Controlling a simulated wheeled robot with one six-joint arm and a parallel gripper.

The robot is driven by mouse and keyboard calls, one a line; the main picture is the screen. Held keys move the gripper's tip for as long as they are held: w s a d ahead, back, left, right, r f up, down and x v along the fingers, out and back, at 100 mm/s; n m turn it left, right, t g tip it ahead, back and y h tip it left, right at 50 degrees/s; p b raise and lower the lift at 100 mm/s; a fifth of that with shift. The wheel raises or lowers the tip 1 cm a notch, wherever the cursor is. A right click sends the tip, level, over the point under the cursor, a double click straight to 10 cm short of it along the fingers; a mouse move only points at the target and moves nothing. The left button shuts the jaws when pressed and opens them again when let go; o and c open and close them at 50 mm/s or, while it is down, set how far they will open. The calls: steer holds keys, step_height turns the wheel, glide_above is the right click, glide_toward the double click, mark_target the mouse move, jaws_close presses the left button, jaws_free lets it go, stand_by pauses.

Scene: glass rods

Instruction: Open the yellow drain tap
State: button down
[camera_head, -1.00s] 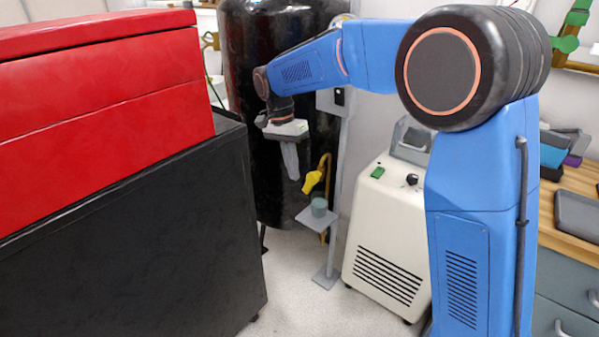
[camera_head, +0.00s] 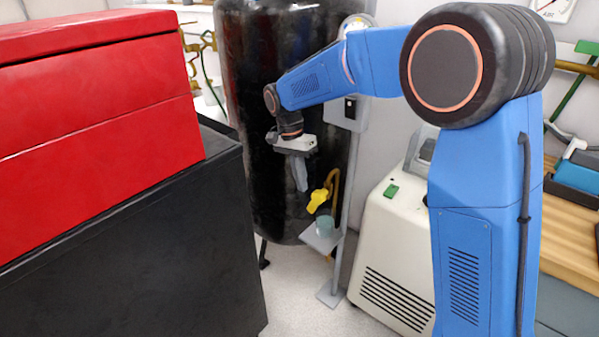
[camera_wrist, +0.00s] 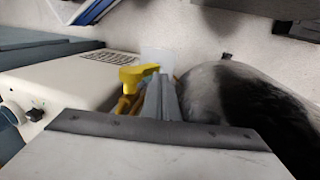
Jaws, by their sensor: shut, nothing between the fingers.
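The yellow drain tap (camera_head: 318,199) sits low in front of the black tank, on a brass pipe (camera_head: 333,182). My gripper (camera_head: 303,188) points down just above and to the left of the tap in the head view. Its fingers are together with nothing between them. In the wrist view the tap (camera_wrist: 138,74) shows just left of my shut fingers (camera_wrist: 163,82), and part of it is hidden behind them. I cannot tell whether they touch. A greenish cup (camera_head: 325,224) stands below the tap on a small grey shelf (camera_head: 322,241).
The black tank (camera_head: 262,150) stands right behind my gripper. A grey post (camera_head: 348,190) carries the shelf. A cream machine (camera_head: 385,250) stands to the right. A red and black cabinet (camera_head: 130,240) fills the left. Bare floor lies between cabinet and machine.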

mark_target(314, 204)
steer(key=shift+x, duration=2.4)
steer(key=shift+x, duration=0.8)
steer(key=shift+s+d+r, duration=0.1)
steer(key=shift+d, duration=0.05)
